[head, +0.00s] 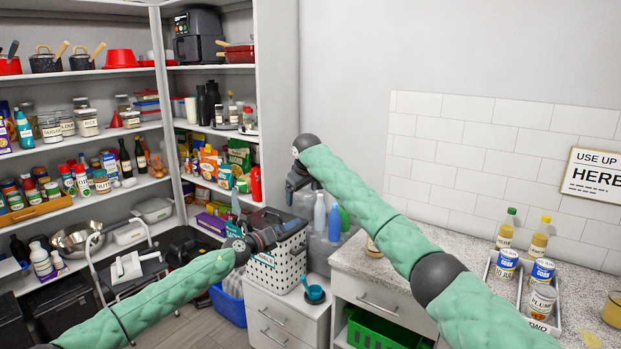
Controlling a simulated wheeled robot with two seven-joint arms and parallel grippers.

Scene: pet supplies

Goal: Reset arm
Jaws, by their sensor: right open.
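My right arm, in a green quilted sleeve, reaches in from the lower right of the head view. Its black wrist is bent downward, and the right gripper (292,190) hangs in front of the wall near the shelf corner, open, with nothing visible in it. My left arm, also green, comes in from the lower left. The left gripper (270,238) is in front of the white perforated basket (275,272). Its fingers are small and dark against the things behind, so I cannot tell whether they are open or shut.
Stocked shelves (85,140) fill the left and back. The speckled counter (460,262) at right holds a white tray (558,322) with cans and bottles. White drawers (285,318) stand below the basket. A green crate (375,332) sits under the counter. A metal-framed step stool (130,270) stands at left.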

